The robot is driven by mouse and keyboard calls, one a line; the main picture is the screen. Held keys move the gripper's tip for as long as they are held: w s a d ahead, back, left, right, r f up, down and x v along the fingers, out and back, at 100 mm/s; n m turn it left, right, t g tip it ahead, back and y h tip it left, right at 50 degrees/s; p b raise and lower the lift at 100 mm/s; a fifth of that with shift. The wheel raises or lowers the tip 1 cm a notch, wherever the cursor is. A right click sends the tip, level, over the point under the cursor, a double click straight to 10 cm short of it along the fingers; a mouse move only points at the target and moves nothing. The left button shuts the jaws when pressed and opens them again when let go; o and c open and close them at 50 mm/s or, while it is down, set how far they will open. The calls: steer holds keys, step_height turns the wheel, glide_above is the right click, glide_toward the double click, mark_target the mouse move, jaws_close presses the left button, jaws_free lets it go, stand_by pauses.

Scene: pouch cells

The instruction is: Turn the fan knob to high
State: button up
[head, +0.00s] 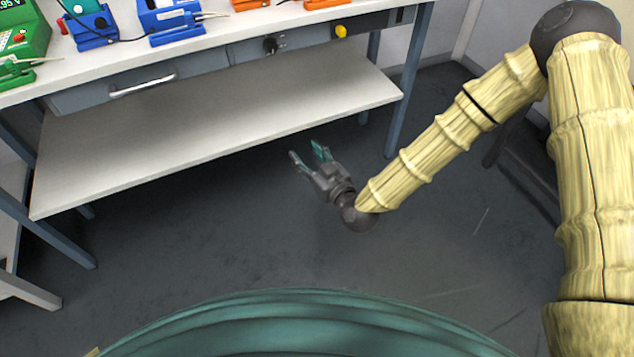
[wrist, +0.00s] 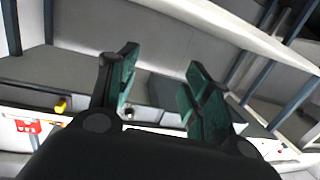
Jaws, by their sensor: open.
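My gripper (head: 305,152) is open and empty, in front of the bench and apart from both knobs. Its two green-padded fingers stand apart in the wrist view (wrist: 160,80).
The white bench top (head: 215,38) carries green, blue and orange devices along the back. A drawer with a silver handle (head: 142,86) is left of the dark knob. A white lower shelf (head: 225,125) juts out below the panel. Floor in front is clear.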

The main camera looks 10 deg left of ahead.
steer(key=s+d+f+g+h, duration=0.1)
steer(key=s+d+f, duration=0.2)
steer(key=f, duration=0.3)
steer(key=shift+s+f+m+g, duration=0.15)
steer(key=shift+s+m+g, duration=0.05)
steer(key=shift+m+g, duration=0.2)
steer(key=s+d+f+m+g+h, duration=0.4)
steer(key=s+d+f+g+h, duration=0.1)
steer(key=s+d+f, duration=1)
steer(key=s+d+f+m+g+h, duration=0.2)
steer(key=s+d+m+g+h, duration=0.35)
steer(key=s+d, duration=1.15)
step_height(320, 180, up, 28)
steer(key=n+p, duration=0.1)
steer(key=p, duration=2.6)
steer(key=shift+w, duration=0.4)
